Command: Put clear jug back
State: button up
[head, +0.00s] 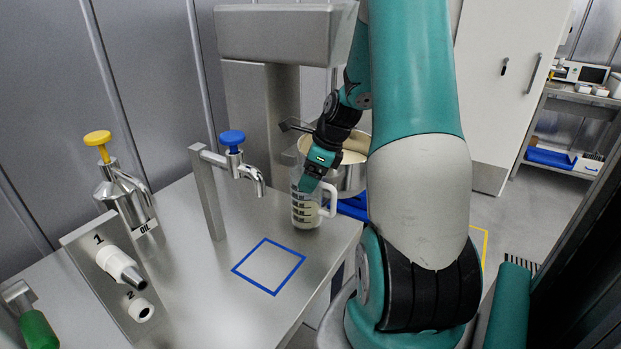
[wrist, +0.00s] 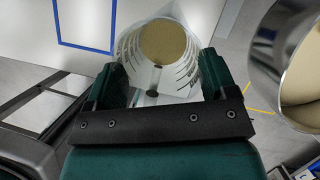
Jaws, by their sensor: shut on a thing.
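The clear jug (head: 304,212) has dark measuring marks and a white handle on its right side. It is upright near the back right edge of the steel counter; I cannot tell if its base touches the counter. My gripper (head: 312,182) is shut on the jug. In the wrist view, the jug (wrist: 184,80) sits between the two fingers of my gripper (wrist: 168,82), with beige contents inside. A blue square outline (head: 268,290) on the counter is empty, in front and left of the jug. It also shows in the wrist view (wrist: 85,47).
A blue-knobbed tap (head: 232,140) stands left of the jug. A metal bowl (head: 350,180) under the grey mixer (head: 270,35) is close behind it, and also shows in the wrist view (wrist: 265,70). A yellow-knobbed oil dispenser (head: 120,195) and numbered nozzle panel (head: 105,280) are at left.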

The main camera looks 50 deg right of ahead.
jog(key=shift+f, duration=0.6)
jog(key=o, duration=1.4)
jog(key=shift+f, duration=0.15)
jog(key=v, duration=1.2)
jog(key=shift+r, duration=0.2)
jog(key=shift+s, duration=0.1)
